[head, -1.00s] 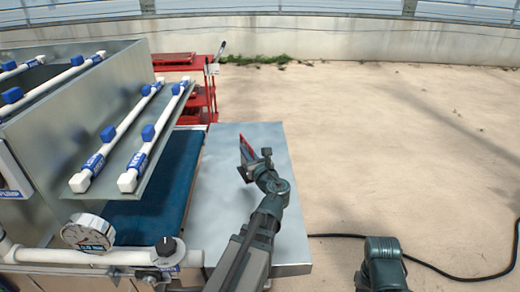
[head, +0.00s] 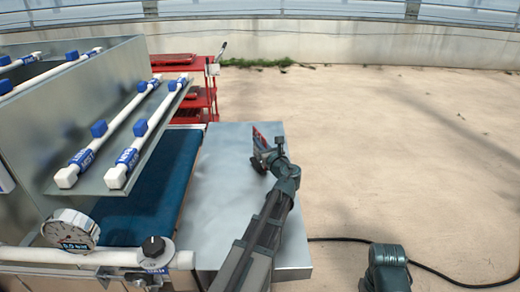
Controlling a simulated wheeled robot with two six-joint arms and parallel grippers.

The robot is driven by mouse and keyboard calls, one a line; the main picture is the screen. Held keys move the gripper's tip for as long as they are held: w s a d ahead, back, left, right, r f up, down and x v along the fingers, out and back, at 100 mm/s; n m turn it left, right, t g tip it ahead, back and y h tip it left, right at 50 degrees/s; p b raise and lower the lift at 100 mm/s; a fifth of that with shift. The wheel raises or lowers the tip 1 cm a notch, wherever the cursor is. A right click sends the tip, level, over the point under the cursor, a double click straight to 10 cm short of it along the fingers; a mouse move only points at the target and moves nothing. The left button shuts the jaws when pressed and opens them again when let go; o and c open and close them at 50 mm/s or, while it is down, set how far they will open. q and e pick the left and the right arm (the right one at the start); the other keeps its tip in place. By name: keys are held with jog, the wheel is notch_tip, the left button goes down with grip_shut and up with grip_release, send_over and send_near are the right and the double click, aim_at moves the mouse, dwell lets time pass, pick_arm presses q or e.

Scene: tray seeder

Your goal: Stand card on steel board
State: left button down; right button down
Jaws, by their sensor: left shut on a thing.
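The card (head: 260,138) is a small thin piece with a red edge and a partly seen face, standing roughly upright and slightly tilted over the far right part of the steel board (head: 222,175). My left gripper (head: 266,157) is shut on the card from the near side and hides its lower part. I cannot tell whether the card's lower edge touches the board. The board is a flat grey sheet, bare around the card. A dark part of my right arm shows at the bottom right, but its gripper is out of the picture.
A blue belt (head: 165,185) runs along the board's left side. Left of it stands the seeder with white pipes (head: 140,135), a metal panel and a gauge (head: 70,230). A red cart (head: 201,99) stands behind. A black cable (head: 440,272) lies on the open floor to the right.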

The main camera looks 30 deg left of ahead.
pick_arm(q)
jog(key=shift+f, duration=0.45)
jog(key=shift+r, duration=0.15)
pick_arm(e)
jog(key=shift+f, duration=0.3)
pick_arm(q)
jog(key=shift+f, duration=0.2)
jog(key=c, duration=1)
grip_release()
pick_arm(e)
jog(key=shift+f, duration=0.15)
pick_arm(q)
jog(key=shift+r, duration=0.1)
jog(key=shift+r, duration=0.2)
jog(key=v, duration=1.2)
jog(key=shift+f, duration=0.1)
pick_arm(e)
jog(key=shift+r, duration=0.2)
